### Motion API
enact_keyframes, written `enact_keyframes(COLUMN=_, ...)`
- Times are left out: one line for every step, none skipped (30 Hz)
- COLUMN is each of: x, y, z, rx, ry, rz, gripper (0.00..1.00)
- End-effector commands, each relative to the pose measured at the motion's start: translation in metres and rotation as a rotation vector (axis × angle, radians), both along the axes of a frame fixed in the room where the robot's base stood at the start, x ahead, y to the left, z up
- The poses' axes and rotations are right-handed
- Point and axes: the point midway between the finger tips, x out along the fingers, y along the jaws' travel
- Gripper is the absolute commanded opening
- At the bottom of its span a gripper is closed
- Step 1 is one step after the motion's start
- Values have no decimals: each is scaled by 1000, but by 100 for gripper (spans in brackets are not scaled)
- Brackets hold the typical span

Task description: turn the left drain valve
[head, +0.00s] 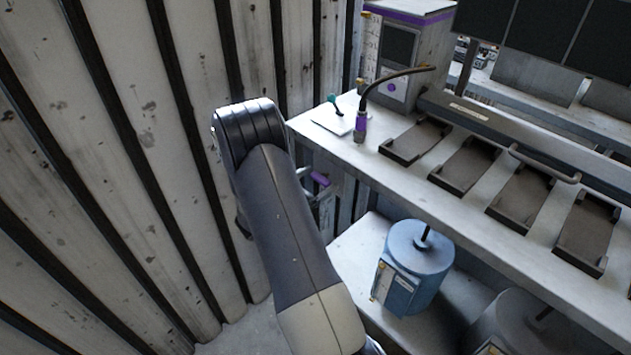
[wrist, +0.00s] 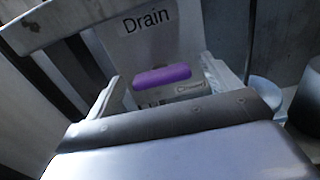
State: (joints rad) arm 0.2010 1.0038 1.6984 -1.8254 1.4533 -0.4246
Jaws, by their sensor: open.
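A purple valve handle (wrist: 162,76) lies nearly level on a grey panel under a black "Drain" label (wrist: 146,21) in the wrist view. The two pale fingers of my gripper (wrist: 160,82) stand apart, one on each side of the handle. The handle shows between them, but I cannot tell whether either finger touches it or how deep they reach. In the head view a small purple handle (head: 320,179) shows just right of my arm, below the bench end.
A ribbed metal wall (head: 130,130) runs close along the left. A workbench (head: 400,175) with several dark trays stands at the right, and a blue canister (head: 415,265) sits on the lower shelf. The wrist view shows a blue round thing (wrist: 268,92) right of the fingers.

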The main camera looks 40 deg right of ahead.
Motion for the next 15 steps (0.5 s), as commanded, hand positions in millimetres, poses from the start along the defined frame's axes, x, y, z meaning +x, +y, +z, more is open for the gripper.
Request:
enact_keyframes(x=0, y=0, z=0, rx=0, ry=0, rz=0, gripper=84)
enact_keyframes(x=0, y=0, z=0, rx=0, ry=0, rz=0, gripper=83)
enact_keyframes(x=0, y=0, z=0, rx=0, ry=0, rz=0, gripper=80)
enact_keyframes(x=0, y=0, z=0, rx=0, ry=0, rz=0, gripper=77)
enact_keyframes(x=0, y=0, z=0, rx=0, ry=0, rz=0, gripper=75)
enact_keyframes(x=0, y=0, z=0, rx=0, ry=0, rz=0, gripper=71)
enact_keyframes(x=0, y=0, z=0, rx=0, ry=0, rz=0, gripper=69)
enact_keyframes(x=0, y=0, z=0, rx=0, ry=0, rz=0, gripper=66)
enact_keyframes(x=0, y=0, z=0, rx=0, ry=0, rz=0, gripper=63)
enact_keyframes(x=0, y=0, z=0, rx=0, ry=0, rz=0, gripper=61)
enact_keyframes(x=0, y=0, z=0, rx=0, ry=0, rz=0, gripper=58)
enact_keyframes(x=0, y=0, z=0, rx=0, ry=0, rz=0, gripper=55)
enact_keyframes(x=0, y=0, z=0, rx=0, ry=0, rz=0, gripper=53)
enact_keyframes(x=0, y=0, z=0, rx=0, ry=0, rz=0, gripper=50)
enact_keyframes(x=0, y=0, z=0, rx=0, ry=0, rz=0, gripper=47)
